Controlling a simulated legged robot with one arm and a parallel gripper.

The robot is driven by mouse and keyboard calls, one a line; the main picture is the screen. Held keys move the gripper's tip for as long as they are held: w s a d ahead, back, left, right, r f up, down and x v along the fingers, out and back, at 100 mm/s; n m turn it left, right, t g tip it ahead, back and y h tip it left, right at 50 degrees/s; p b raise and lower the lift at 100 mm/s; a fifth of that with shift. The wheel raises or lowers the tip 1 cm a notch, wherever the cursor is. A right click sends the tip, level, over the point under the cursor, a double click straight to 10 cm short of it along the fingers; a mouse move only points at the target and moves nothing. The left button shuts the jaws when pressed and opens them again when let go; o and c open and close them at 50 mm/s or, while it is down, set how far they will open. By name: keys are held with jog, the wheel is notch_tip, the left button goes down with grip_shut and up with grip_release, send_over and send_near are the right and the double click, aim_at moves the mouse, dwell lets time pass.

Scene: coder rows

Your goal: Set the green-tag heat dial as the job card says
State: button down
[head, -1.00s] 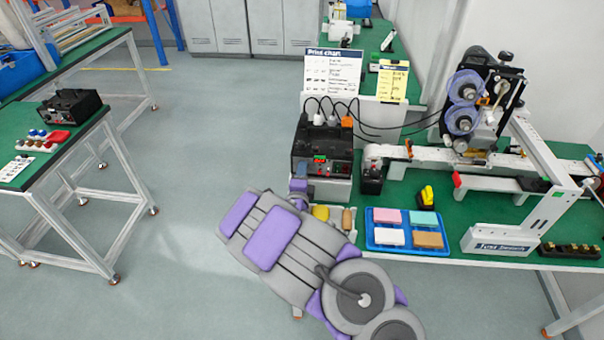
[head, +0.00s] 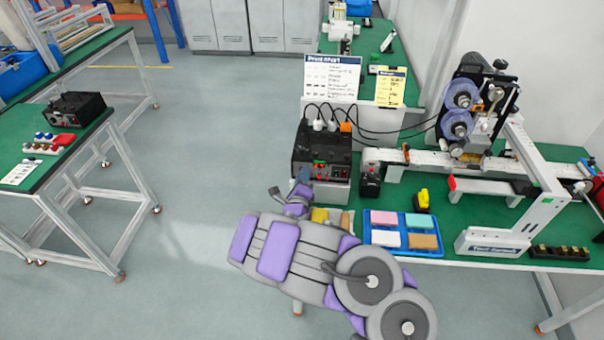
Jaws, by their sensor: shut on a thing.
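A black heat box (head: 322,148) stands at the left end of the green bench, with small red and green lights on its front. My gripper (head: 301,181) is at the lower left of this front, shut on what looks like a dial there; the jaws and wrist hide the dial and its setting. A green tag cannot be made out clearly. A yellow card (head: 391,88) and a white sheet headed "Print chart" (head: 331,77) stand behind the box. Their smaller writing is too small to read.
A blue tray (head: 404,253) with coloured blocks lies right of my arm. A small black unit (head: 369,183) stands right of the box. A printing machine (head: 474,105) is farther right. Another bench (head: 60,170) is at the left, with open floor between.

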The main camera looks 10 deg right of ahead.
jog(key=shift+f+m+p, duration=0.15)
jog(key=shift+m+p, duration=3.6)
jog(key=shift+m, duration=6.55)
jog(key=c, duration=1.1)
grip_release()
jog(key=p+v, duration=0.5)
jog(key=v, duration=1.2)
jog(key=shift+p, duration=0.35)
